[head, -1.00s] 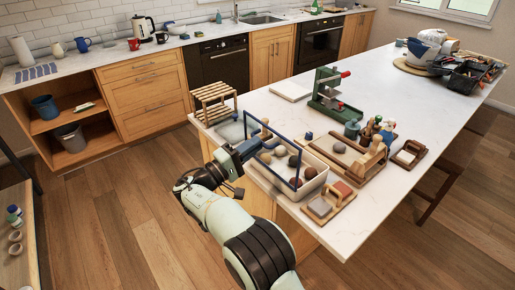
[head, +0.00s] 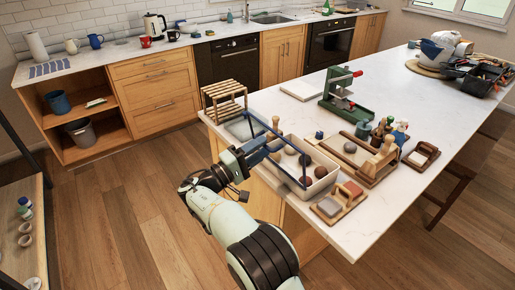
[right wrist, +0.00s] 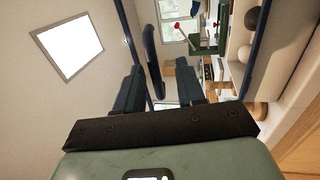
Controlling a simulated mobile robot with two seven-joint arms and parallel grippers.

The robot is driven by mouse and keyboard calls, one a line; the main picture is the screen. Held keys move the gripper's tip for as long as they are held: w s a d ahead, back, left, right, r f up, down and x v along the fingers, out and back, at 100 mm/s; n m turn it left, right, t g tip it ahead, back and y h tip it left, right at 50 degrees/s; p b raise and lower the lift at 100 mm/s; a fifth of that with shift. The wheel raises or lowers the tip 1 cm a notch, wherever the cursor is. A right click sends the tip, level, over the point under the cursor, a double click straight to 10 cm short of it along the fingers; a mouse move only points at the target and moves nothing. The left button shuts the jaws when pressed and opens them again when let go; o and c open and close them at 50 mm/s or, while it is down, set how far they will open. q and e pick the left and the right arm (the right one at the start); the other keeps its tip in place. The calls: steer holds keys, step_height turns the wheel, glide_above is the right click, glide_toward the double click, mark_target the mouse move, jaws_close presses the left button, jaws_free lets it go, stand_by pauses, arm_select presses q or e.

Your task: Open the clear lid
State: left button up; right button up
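The clear lid (head: 303,170) has a blue frame and stands raised, roughly upright, along the near side of a light box (head: 325,180) at the island's edge. My right gripper (head: 262,147) is at the lid's outer face. In the right wrist view, the lid's blue frame bars (right wrist: 132,40) run on both sides, and its curved blue handle (right wrist: 152,50) lies between the two fingers (right wrist: 158,88). The fingers look apart, with a gap beside the handle; whether they touch it is hard to tell. My left gripper is not in view.
Round balls (head: 290,150) lie in the box. Beside it are a wooden slatted rack (head: 224,100), a green press (head: 343,95), a wooden tool tray (head: 375,165) and a small sponge tray (head: 338,203).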

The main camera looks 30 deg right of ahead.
steer(key=shift+a+r, duration=0.1)
steer(key=shift+r, duration=0.05)
steer(key=v, duration=1.3)
steer(key=shift+b, duration=0.4)
